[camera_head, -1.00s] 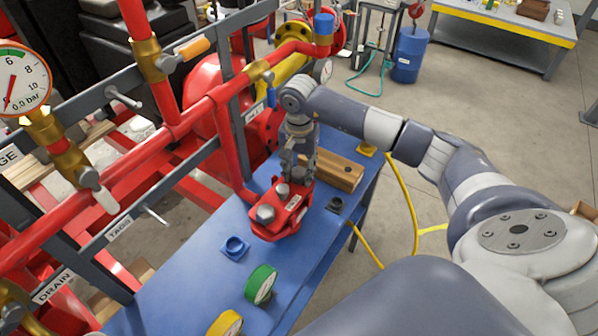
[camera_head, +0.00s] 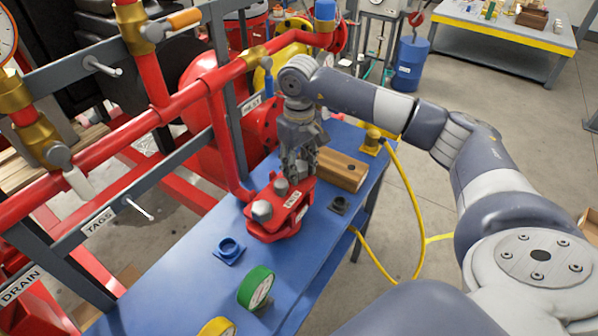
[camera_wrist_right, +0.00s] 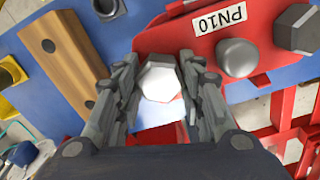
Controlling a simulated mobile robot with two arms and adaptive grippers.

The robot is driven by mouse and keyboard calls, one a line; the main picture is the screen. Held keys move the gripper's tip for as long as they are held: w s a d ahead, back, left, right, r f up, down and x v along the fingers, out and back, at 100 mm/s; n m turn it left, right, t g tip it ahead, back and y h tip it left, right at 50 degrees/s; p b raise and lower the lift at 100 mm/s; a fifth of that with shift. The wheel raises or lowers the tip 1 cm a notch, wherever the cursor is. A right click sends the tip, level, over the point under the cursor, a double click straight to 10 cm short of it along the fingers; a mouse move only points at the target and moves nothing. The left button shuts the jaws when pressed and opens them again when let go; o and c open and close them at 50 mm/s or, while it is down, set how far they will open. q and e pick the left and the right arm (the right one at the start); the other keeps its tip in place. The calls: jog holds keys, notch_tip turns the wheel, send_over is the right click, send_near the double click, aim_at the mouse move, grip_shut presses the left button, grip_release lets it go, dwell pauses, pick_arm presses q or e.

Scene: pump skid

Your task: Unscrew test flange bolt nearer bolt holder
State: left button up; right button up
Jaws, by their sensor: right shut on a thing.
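The red test flange (camera_head: 290,222) with a PN10 label sits on the blue bench top. My right gripper (camera_head: 298,170) points down over its far end. In the right wrist view, the fingers (camera_wrist_right: 159,95) are shut on the sides of a pale hex bolt head (camera_wrist_right: 158,80). I cannot tell whether this bolt is still seated in the flange. A rounded grey stud (camera_head: 281,187) and a larger grey hex head (camera_head: 262,210) stand on the flange's nearer part. My left gripper is not in view.
A wooden block with a dark hole (camera_head: 340,167) lies right of the gripper, beside a small black square holder (camera_head: 339,205). A blue socket (camera_head: 229,250) and green (camera_head: 256,288) and yellow (camera_head: 216,327) round items stand nearer. Red pipes (camera_head: 120,128) and grey rails border the left.

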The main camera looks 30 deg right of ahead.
jog(key=n, duration=0.2)
jog(key=shift+n+b, duration=0.3)
jog(key=shift+b, duration=0.05)
jog(key=o, duration=1.2)
jog(key=shift+c, duration=0.2)
notch_tip(320, 180, up, 12)
